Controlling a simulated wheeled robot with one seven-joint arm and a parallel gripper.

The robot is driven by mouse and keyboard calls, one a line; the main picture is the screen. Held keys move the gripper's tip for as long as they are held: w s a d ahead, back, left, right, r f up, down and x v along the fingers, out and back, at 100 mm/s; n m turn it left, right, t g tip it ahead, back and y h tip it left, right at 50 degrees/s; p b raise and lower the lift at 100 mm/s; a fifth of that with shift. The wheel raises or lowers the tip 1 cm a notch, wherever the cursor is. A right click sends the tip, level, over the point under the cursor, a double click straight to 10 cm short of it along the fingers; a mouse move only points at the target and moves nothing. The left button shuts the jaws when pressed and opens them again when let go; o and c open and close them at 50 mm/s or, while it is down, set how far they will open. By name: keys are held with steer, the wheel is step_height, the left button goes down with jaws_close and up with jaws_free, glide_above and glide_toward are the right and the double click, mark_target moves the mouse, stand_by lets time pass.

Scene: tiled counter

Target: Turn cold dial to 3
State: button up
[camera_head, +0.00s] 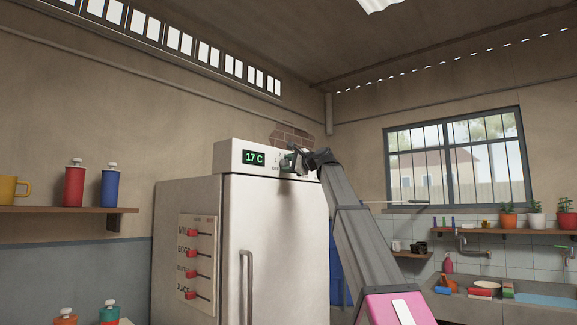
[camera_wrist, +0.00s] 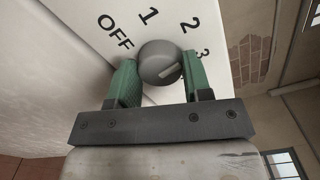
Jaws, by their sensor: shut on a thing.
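The cold dial (camera_wrist: 158,58) is a round grey knob on the fridge's white top panel, seen close in the wrist view. The marks OFF, 1, 2 and 3 (camera_wrist: 203,55) curve around it. A short light bar sits on its lower right part, its right end on the side of the 3. My gripper (camera_wrist: 160,80) is shut on the dial, with one green finger on each side. In the head view my gripper (camera_head: 288,162) is at the panel, right of the green 17 C display (camera_head: 254,158), and mostly hides the dial.
The white fridge (camera_head: 270,230) has a long vertical handle (camera_head: 246,285) and a board with red sliders (camera_head: 194,267) on its side. A shelf (camera_head: 60,209) with bottles and a mug is at left. A sink counter (camera_head: 500,297) stands at right under a window.

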steer(key=m, duration=0.6)
steer(key=shift+m, duration=0.3)
steer(key=shift+f, duration=0.1)
stand_by(0.4)
steer(key=o, duration=0.9)
steer(key=shift+s+d, duration=0.1)
steer(key=v, duration=1)
steer(key=shift+s+d, duration=0.2)
steer(key=shift+d, duration=0.05)
